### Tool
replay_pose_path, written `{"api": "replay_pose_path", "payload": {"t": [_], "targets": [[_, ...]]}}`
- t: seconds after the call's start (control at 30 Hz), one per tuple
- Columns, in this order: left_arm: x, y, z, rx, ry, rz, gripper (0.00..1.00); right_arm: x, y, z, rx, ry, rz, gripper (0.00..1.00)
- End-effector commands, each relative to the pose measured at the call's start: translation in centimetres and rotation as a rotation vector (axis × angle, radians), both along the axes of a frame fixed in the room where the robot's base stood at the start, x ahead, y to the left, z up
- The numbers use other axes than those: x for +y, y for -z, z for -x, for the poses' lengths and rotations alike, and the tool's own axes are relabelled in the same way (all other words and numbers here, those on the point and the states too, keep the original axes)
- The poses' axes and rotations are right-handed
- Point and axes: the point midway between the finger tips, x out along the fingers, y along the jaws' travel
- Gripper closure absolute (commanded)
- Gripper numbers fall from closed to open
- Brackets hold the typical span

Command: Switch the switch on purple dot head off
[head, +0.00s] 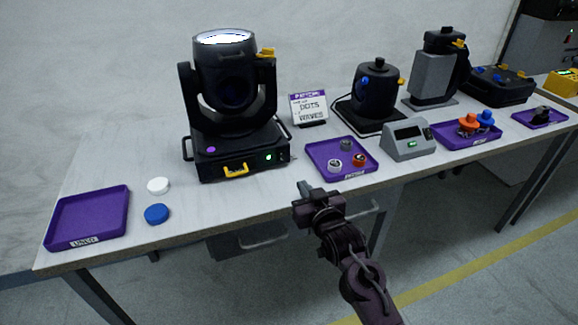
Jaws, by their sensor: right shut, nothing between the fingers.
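The moving head light (235,100) with a purple dot (211,149) on its base stands upright on the table, left of centre. Its front panel shows a yellow handle (235,170) and a lit green light (268,157). A small dark part at the base's right end may be the switch; it is too small to tell its position. My right gripper (304,188) is shut and empty at the table's front edge, to the right of and nearer than the light's base, apart from it. My left gripper is not in view.
A purple tray (318,172) with small parts lies right of the light. A grey box (408,140) with a display and other black fixtures stand farther right. An empty purple tray (88,213), a white disc (158,185) and a blue disc (157,214) are at left.

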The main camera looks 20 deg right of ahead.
Motion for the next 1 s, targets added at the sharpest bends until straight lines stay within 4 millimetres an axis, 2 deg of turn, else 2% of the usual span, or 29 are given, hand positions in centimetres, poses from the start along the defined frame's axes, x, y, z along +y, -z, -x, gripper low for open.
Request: {"api": "replay_pose_path", "payload": {"t": [0.3, 0.5, 0.7, 1.0], "targets": [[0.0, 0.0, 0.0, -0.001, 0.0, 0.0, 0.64, 0.3, 0.8, -7.0, -0.002, -0.001, -0.001, 1.0], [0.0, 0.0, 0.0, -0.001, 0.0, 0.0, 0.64, 0.4, 1.3, -10.0, -0.001, -0.001, -0.001, 1.0], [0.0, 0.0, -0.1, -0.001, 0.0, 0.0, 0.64, 0.4, 1.5, -11.3, -0.001, -0.001, 0.0, 1.0], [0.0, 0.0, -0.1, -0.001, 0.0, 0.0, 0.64, 0.4, 1.6, -11.4, 0.0, -0.001, 0.0, 1.0]]}}
